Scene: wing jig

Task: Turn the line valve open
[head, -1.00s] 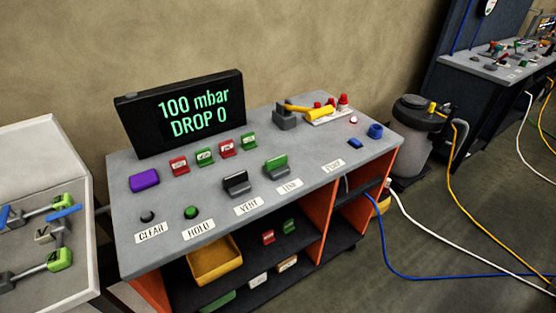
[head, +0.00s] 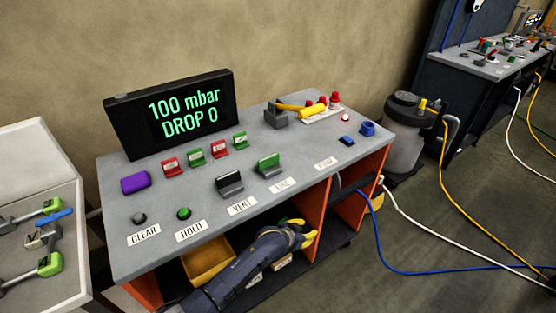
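The line valve (head: 268,166) is a green-topped rocker-like handle on a grey base, behind the LINE label (head: 283,186) on the grey bench top. The vent valve (head: 229,184), with a black and grey handle, stands to its left behind the VENT label (head: 241,206). My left gripper (head: 306,231) has yellow fingertips. It is in front of the bench, below the top's front edge and to the right of and lower than the line valve. Its fingertips look apart with nothing between them. My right gripper is not in view.
A display (head: 172,112) reads 100 mbar, DROP 0. Black and green buttons (head: 183,214) sit by the CLEAR and HOLD labels. Red and green tags (head: 194,157) stand behind the valves. A yellow bin (head: 207,262) sits on the shelf. A blue hose (head: 400,271) runs across the floor at right.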

